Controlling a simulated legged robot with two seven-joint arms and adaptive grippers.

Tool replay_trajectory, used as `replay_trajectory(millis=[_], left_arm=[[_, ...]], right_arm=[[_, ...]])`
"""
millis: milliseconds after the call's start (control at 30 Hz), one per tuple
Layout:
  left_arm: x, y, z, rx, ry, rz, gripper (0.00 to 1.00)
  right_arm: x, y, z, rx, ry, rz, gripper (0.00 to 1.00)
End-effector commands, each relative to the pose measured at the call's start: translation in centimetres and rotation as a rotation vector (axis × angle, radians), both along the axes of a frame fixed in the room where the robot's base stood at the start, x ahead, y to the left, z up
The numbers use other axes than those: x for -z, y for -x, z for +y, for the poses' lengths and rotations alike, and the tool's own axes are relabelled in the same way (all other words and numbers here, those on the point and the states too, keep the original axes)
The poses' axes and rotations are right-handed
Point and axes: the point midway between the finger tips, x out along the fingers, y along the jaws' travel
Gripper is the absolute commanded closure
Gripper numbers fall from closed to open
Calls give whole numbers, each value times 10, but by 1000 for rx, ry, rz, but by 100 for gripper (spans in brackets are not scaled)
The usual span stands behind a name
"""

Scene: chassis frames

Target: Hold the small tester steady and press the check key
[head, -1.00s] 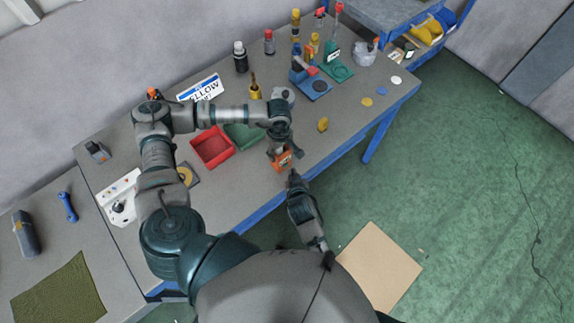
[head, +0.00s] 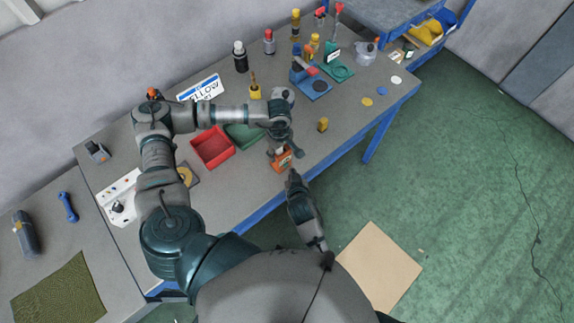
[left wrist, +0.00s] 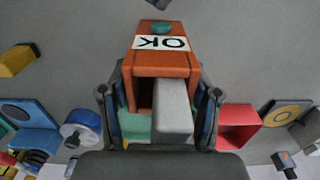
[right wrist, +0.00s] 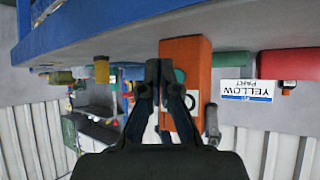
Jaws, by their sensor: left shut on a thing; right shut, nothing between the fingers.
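The small tester is an orange box (head: 283,160) with a white label, near the table's front edge. In the left wrist view the tester (left wrist: 162,62) shows an "OK" label, upside down there, and a teal key (left wrist: 161,28) at its far end. My left gripper (head: 281,148) is shut on the tester from above, with a finger on each side of it. My right gripper (head: 292,174) is shut and empty, just in front of the tester. In the right wrist view its closed fingertips (right wrist: 166,72) overlap the orange tester (right wrist: 198,80); I cannot tell whether they touch it.
A red tray (head: 212,149) and a green tray (head: 243,135) lie left of the tester. A yellow block (head: 323,125) stands to its right. Bottles and coloured stands (head: 316,87) fill the table's far right. The blue table edge (head: 262,208) runs close by.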

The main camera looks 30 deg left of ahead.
Motion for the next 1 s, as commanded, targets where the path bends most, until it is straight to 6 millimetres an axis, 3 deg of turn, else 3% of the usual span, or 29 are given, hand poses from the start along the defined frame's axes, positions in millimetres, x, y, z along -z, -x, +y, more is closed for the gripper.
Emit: replay_trajectory(millis=[1000], left_arm=[[2,2,1,-1,-3,5,81]], right_arm=[[-1,-3,8,0,0,0,100]])
